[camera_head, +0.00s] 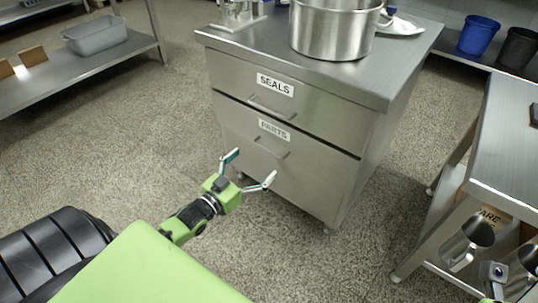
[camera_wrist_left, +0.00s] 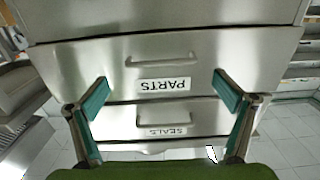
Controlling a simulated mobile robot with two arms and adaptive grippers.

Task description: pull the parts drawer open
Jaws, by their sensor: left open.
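The parts drawer (camera_head: 315,172) is the lower drawer of a steel cabinet and looks shut, its front flush. Its bar handle (camera_head: 270,150) is just below the PARTS label (camera_head: 274,130). My left gripper (camera_head: 251,167) is open and empty, in front of the drawer, its fingers spread towards the handle but apart from it. In the left wrist view, which is upside down, the handle (camera_wrist_left: 163,61) and PARTS label (camera_wrist_left: 160,86) show between the teal-padded fingers. At the lower right corner, part of my right gripper (camera_head: 494,273) seems to show, cut off by the frame.
The SEALS drawer (camera_head: 325,115) above is shut. A steel pot (camera_head: 332,35) stands on the cabinet top. A steel table (camera_head: 510,140) is close on the right, and a low shelf with a grey bin (camera_head: 95,36) is at the left. The floor before the cabinet is clear.

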